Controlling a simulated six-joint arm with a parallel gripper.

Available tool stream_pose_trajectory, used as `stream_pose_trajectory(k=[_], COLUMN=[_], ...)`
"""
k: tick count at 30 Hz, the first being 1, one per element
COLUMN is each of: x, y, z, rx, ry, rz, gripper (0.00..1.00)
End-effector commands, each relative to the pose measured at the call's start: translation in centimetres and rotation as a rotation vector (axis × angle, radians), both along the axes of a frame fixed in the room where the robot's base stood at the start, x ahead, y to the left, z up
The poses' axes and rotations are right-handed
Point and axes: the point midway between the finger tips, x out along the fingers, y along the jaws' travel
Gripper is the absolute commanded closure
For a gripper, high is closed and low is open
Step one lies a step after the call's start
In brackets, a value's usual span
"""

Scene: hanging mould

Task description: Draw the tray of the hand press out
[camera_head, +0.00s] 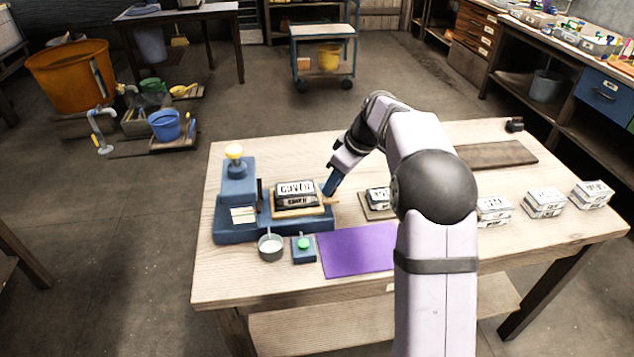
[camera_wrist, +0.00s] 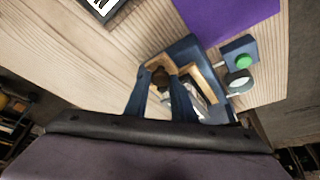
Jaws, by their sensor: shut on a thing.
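The hand press (camera_head: 237,188) is a blue machine with a yellow knob on top, at the left end of the table. Its wooden tray (camera_head: 302,212) lies on the blue base and carries a mould block with black and white lettering (camera_head: 296,192). My gripper (camera_head: 331,191) is at the tray's right end. In the wrist view my gripper (camera_wrist: 161,80) has its blue fingers on either side of a small brown knob (camera_wrist: 160,75) at the edge of the tray (camera_wrist: 198,78). The fingers are shut on this knob and partly hide the tray.
Another lettered block (camera_head: 378,197) on a board stands right of my gripper. Several more blocks (camera_head: 545,202) line the right side.

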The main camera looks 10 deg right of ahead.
Motion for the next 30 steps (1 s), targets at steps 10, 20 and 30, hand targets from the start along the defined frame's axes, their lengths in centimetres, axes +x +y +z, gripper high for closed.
stream_pose_trajectory(k=[10, 20, 30], x=[0.1, 0.0, -0.9], y=[0.1, 0.1, -0.9], z=[0.1, 0.2, 3.5], rx=[0.001, 0.000, 0.001], ry=[-0.004, -0.002, -0.005], rz=[0.000, 0.001, 0.000], gripper=[0.59, 0.59, 0.59])
